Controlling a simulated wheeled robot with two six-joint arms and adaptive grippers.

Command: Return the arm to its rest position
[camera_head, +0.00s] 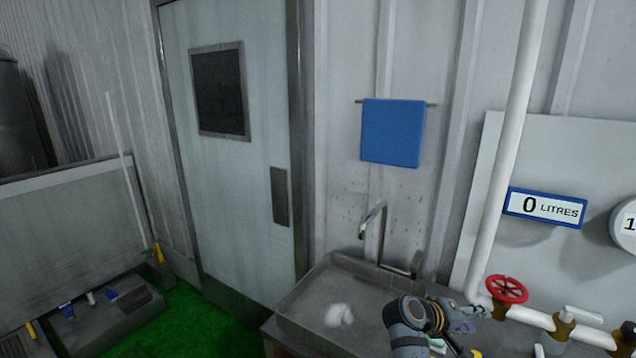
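My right arm (407,325) comes in from the bottom of the head view, over the right part of the sink. Its gripper (482,312) is small and points right, towards a red valve wheel (507,289) on a white pipe. The gripper's tip appears just left of the wheel and below it; I cannot tell whether they touch. The fingers are too small to show whether they are open or shut. I see nothing clearly held. My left gripper is not in view.
A grey sink (300,303) with a tap (372,218) stands against the wall. A blue towel (393,133) hangs above it. A panel (545,207) reads 0 LITRES. A closed door (230,190) is to the left, with green floor (185,325) before it.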

